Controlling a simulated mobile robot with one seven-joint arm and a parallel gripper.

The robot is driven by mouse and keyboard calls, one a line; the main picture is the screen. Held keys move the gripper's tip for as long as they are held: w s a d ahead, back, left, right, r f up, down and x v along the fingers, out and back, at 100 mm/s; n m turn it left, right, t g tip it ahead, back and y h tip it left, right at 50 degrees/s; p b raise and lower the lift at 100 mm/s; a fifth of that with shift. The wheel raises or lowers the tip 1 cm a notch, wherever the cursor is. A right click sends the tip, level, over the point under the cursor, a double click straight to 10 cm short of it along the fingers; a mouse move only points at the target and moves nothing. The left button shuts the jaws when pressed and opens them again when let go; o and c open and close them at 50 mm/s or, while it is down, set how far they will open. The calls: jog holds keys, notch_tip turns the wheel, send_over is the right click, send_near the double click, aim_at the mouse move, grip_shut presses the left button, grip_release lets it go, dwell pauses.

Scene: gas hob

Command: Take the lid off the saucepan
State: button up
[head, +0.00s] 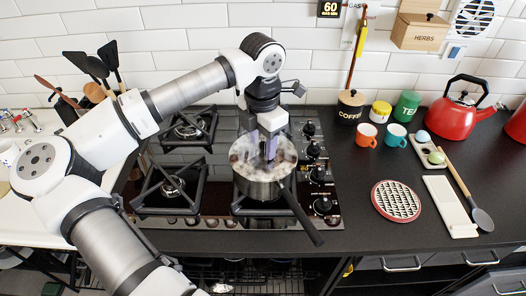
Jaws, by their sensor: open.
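A steel saucepan (262,190) stands on the front right burner of the gas hob. Its dark handle points toward the front right. A pale, mottled round lid (243,158) lies on top of it and looks like glass. My gripper (269,156) points down over the middle of the lid, with its fingers open. The gripper covers the lid's centre, so any knob is hidden. I cannot tell whether the fingertips touch the lid.
A red and white round trivet (396,201) lies on the dark counter to the right, beside a white board (450,205) and a grey spoon (481,217). Mugs, canisters and a red kettle (456,112) stand behind. Hob knobs (318,174) line the pan's right side.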

grip_shut()
dwell(0.3)
notch_tip(320, 180, up, 28)
jog(key=p, duration=0.1)
